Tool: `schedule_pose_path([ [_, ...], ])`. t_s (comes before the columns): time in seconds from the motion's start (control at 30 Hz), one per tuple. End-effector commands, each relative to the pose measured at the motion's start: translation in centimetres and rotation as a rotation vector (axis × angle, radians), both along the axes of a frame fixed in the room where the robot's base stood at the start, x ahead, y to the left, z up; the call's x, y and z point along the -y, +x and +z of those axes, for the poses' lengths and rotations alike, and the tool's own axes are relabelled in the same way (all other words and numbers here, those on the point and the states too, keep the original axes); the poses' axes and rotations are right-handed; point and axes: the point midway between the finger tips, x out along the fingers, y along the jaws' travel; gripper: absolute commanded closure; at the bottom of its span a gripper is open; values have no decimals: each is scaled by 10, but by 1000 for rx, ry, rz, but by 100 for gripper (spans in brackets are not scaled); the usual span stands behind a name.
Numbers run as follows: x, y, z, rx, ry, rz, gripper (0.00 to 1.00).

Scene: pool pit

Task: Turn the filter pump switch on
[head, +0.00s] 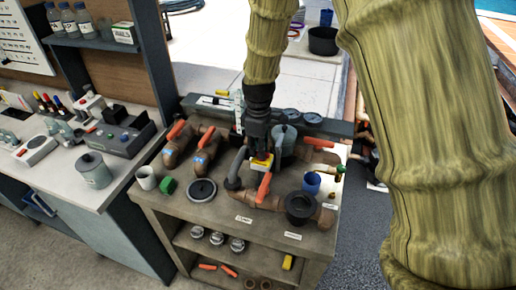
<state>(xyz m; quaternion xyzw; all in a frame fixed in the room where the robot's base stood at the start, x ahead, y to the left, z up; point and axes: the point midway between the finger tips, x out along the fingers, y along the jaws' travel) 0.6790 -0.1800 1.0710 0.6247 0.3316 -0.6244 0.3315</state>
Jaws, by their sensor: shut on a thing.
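A small yellow and red piece (262,162), which looks like the pump switch, sits among the pipes on the bench top. My gripper (260,149) points down over it from above, with its fingertips at the top of the piece. The fingers are closed on it. They hide its upper part, so I cannot read the switch position. No label on it is readable in the head view.
The pipe bench (165,200) carries brown pipes with orange handles (264,186), a grey canister (284,142), a blue cup (312,183) and a black round fitting (300,207) close around my gripper.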

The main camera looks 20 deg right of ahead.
Motion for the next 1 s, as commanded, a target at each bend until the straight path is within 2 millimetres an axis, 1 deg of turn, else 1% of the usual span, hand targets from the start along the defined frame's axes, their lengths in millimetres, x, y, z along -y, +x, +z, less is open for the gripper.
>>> schedule_pose_path([
  [0.27, 0, 0, -2, -2, 0, -37, 100],
  [0.47, 0, 1, -2, -2, 0, -145, 100],
  [1.0, 6, 4, -3, -5, -1, -640, 100],
])
